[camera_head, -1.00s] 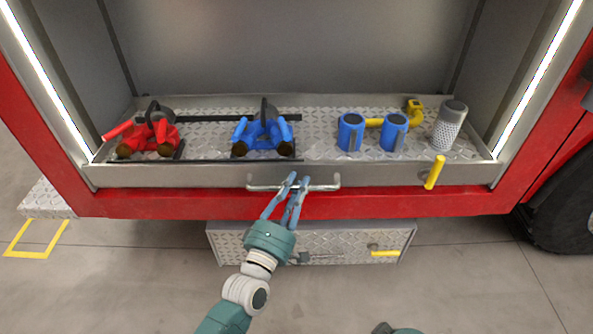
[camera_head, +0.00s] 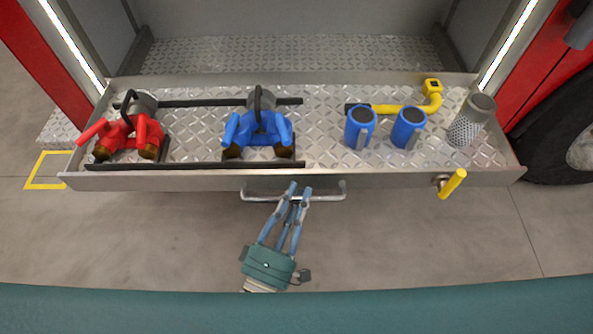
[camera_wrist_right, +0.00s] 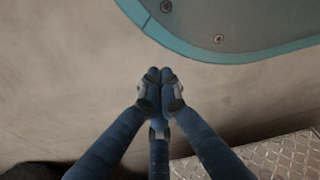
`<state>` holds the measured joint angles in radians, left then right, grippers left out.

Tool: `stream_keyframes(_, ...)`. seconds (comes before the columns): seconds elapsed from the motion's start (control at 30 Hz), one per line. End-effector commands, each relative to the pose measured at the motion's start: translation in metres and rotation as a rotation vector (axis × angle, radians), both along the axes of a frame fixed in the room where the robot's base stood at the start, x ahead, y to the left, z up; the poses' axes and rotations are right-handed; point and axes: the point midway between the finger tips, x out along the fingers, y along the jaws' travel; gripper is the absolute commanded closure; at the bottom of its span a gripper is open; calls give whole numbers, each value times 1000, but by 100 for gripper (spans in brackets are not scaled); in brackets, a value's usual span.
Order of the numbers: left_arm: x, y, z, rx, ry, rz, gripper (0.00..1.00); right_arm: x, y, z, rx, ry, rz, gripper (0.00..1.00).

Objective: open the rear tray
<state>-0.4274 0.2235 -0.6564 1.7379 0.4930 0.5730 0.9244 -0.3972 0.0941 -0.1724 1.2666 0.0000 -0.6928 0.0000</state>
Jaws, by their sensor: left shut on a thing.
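The rear tray (camera_head: 330,180) is a metal drawer with a diamond-plate floor, pulled out of the red truck's compartment in the head view. A bar handle (camera_head: 328,196) runs along the middle of its front. My left gripper (camera_head: 298,190) is shut on the handle, its blue fingers reaching up from below. A yellow lever (camera_head: 452,184) sticks out from the tray front at the right. My right gripper (camera_wrist_right: 160,78) shows only in the right wrist view, with its fingertips together and nothing visible between them, above the floor.
The tray holds a red fitting (camera_head: 125,135), a blue fitting (camera_head: 258,130), two blue cylinders (camera_head: 359,128), a yellow elbow pipe (camera_head: 410,107) and a perforated metal strainer (camera_head: 471,120). A truck wheel (camera_head: 560,140) stands at the right. The floor in front looks clear.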

Motion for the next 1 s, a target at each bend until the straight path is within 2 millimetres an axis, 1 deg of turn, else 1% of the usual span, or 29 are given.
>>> stream_keyframes(0.03,-8,1,-2,5,7,-2,100,-3,0,-2,0,3,1,100)
stream_keyframes(0.1,-15,0,-3,5,7,-2,100,-7,-1,-5,0,6,1,100)
stream_keyframes(0.23,-23,0,-2,4,5,-1,100,-11,-1,-9,-1,7,2,100)
stream_keyframes(0.4,-27,0,-3,5,4,-1,100,-13,-2,-11,-1,9,2,100)
stream_keyframes(0.67,-26,0,-3,5,4,-1,100,-13,-2,-11,-1,10,3,100)
stream_keyframes(0.7,-26,0,-3,5,4,-1,79,-13,-2,-11,-1,10,3,100)
stream_keyframes(0.8,-26,0,-3,5,4,-1,62,-14,-2,-11,-1,10,3,100)
stream_keyframes(1.0,-26,0,-2,3,1,0,62,-14,-2,-11,-1,10,3,100)
